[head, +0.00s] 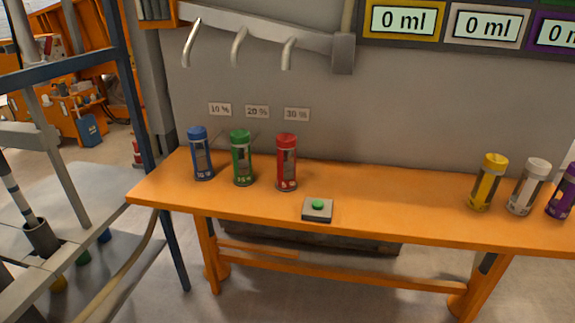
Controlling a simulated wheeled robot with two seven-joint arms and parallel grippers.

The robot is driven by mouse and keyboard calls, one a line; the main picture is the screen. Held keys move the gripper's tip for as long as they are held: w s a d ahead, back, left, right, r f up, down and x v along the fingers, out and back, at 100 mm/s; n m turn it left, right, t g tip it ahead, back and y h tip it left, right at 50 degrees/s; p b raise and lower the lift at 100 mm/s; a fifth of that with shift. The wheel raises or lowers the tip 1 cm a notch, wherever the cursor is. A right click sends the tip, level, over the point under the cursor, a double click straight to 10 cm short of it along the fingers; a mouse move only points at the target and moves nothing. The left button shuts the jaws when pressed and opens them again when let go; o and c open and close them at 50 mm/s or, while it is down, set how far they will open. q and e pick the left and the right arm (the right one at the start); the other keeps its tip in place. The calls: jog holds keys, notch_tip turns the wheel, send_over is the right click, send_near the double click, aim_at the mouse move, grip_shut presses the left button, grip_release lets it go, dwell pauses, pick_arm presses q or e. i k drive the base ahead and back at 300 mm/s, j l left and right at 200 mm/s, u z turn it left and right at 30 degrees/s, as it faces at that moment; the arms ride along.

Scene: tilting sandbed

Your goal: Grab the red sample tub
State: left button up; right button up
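The red sample tub (286,163) stands upright on the orange table (390,190), at the right end of a row of three tubs. It has a red cap, a dark window in its side and small white markings low on its front. A green tub (242,158) stands just to its left, with a small gap between them. A blue tub (201,154) stands at the left end of the row. Neither of my grippers is in the head view.
A button box (317,210) with a green button sits in front of the red tub. Yellow (487,183), white (528,187) and purple (563,192) containers stand at the right. Metal hooks (238,47) hang above the tubs. The table's middle is clear. A metal frame (145,110) stands left.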

aim_at(286, 143)
jog(key=i+j+u, duration=0.2)
jog(key=i+j, duration=0.55)
